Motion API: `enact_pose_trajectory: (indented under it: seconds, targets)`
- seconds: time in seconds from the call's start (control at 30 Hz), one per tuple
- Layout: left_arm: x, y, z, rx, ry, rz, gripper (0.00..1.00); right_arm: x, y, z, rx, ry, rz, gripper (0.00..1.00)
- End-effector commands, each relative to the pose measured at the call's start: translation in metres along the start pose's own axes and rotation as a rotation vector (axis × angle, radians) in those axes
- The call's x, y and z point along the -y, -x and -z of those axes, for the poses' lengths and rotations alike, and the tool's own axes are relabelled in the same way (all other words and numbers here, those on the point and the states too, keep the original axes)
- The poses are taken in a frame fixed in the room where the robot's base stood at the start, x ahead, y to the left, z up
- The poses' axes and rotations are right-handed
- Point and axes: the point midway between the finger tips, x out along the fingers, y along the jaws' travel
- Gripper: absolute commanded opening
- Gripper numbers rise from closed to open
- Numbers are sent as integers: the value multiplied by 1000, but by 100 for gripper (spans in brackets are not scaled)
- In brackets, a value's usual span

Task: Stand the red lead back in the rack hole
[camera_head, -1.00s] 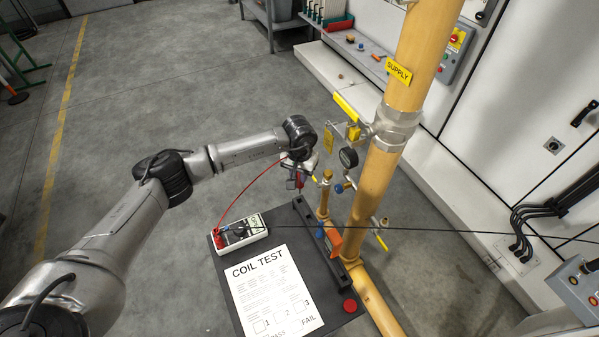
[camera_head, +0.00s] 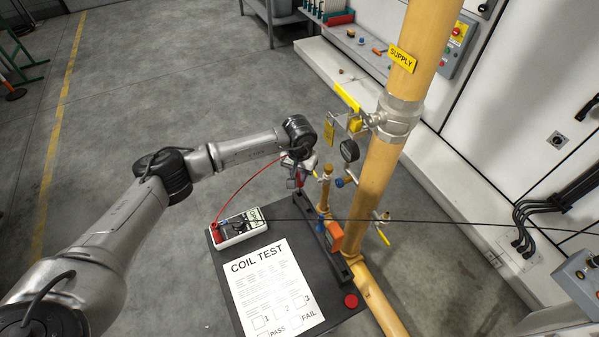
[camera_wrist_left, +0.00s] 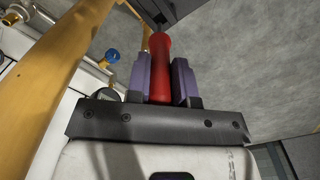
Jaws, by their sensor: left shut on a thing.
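My left gripper (camera_head: 298,180) is shut on the handle of the red lead. The red handle (camera_wrist_left: 160,70) sits between the two purple finger pads in the left wrist view. In the head view the red wire (camera_head: 250,184) arcs from the meter (camera_head: 238,229) up to the gripper. The gripper is at the far end of the dark rack (camera_head: 345,272), which runs along the board's right edge. The lead's lower tip and the rack hole are hidden or too small to tell, so I cannot tell whether they touch. My right gripper is not in view.
The yellow supply pipe (camera_head: 374,190) stands just right of the rack, with a gauge (camera_head: 349,151) and valves near the gripper. A black lead (camera_head: 440,222) stretches right from the meter. A coil test sheet (camera_head: 272,285) and red button (camera_head: 351,301) are on the board.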

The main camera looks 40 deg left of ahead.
Motion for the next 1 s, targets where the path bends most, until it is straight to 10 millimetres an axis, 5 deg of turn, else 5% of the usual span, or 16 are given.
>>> enact_pose_trajectory:
  seconds: [1.0]
  targets:
    - [0, -28, 0, 0, 1, 0, 0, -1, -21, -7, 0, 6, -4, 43]
